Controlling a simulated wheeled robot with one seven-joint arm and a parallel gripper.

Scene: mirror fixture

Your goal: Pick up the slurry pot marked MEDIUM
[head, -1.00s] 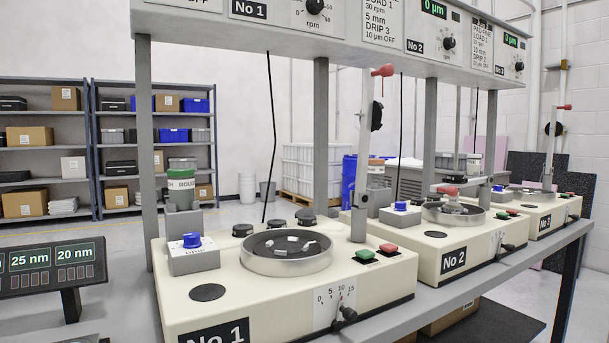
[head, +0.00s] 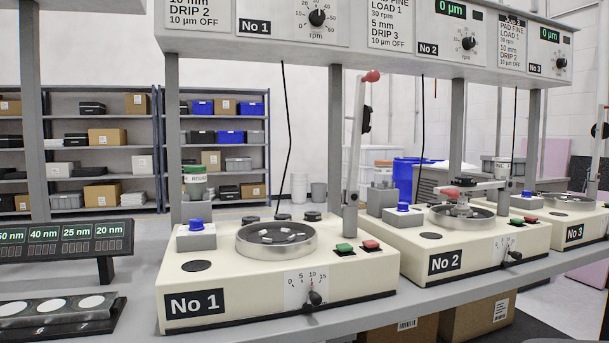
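No pot with a readable MEDIUM label is in view. A small pot with a green band (head: 194,182) stands behind the left of the machine marked No 1, on top of a grey block; the lettering on its band is too small to read surely. Another small pot (head: 383,173) with a reddish-brown top stands behind the machine marked No 2, partly hidden by the grey block in front; its marking cannot be read. My gripper is not in view.
The machines No 1 (head: 185,285), No 2 (head: 415,255) and No 3 (head: 590,220) stand in a row on a grey bench, under an overhead panel (head: 345,30) held by posts. A black tray (head: 100,325) with white discs lies at left. Shelves (head: 160,150) stand behind.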

